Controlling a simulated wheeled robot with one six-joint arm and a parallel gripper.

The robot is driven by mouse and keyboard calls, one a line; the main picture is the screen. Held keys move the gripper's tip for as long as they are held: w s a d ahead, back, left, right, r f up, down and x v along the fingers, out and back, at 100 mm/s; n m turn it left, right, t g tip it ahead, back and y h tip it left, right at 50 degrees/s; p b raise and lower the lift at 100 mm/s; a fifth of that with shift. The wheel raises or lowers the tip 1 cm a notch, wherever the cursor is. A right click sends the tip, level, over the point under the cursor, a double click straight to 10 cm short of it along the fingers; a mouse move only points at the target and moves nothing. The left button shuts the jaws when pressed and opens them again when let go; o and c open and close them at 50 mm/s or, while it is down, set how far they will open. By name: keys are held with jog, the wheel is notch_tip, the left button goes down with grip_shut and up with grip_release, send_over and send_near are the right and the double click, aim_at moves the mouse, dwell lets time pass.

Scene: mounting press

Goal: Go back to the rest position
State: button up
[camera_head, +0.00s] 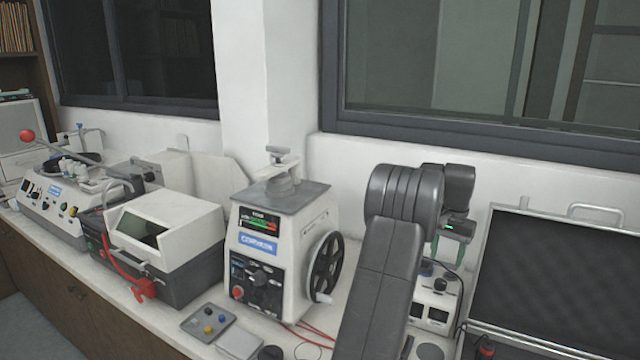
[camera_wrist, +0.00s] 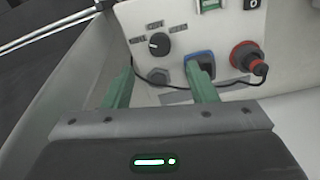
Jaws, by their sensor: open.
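My gripper (camera_wrist: 160,84) shows two green fingers in the wrist view, spread apart with nothing between them. They point at a light control panel (camera_wrist: 190,20) with a black knob (camera_wrist: 159,44), a blue-rimmed switch (camera_wrist: 199,62) and a red knob (camera_wrist: 247,56). Whether the fingers touch the panel I cannot tell. The mounting press (camera_head: 285,240), white with a grey top and a black handwheel (camera_head: 326,266), stands left of my arm.
A small white device (camera_head: 437,303) stands behind my arm. An open case (camera_head: 565,265) is at the right. A white-lidded machine (camera_head: 165,230) and another bench machine (camera_head: 52,207) stand left. A grey tray (camera_head: 208,322) and red cables lie in front of the press. The wall and windows are behind.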

aim_at(442, 282)
notch_tip(442, 282, down, 8)
jog(key=shift+f+p, duration=0.15)
jog(key=shift+p, duration=0.2)
notch_tip(442, 282, up, 14)
jog(key=f+b, duration=0.1)
notch_tip(442, 282, down, 13)
jog(key=shift+f+p, duration=0.1)
jog(key=shift+p, duration=0.4)
jog(key=m+b, duration=0.2)
jog(key=m, duration=0.3)
jog(key=shift+m, duration=0.3)
jog(key=m+b, duration=0.3)
jog(key=m, duration=0.3)
jog(key=shift+s+b, duration=0.1)
jog(key=shift+b, duration=0.3)
jog(key=shift+m, duration=0.3)
jog(key=shift+r, duration=2.9)
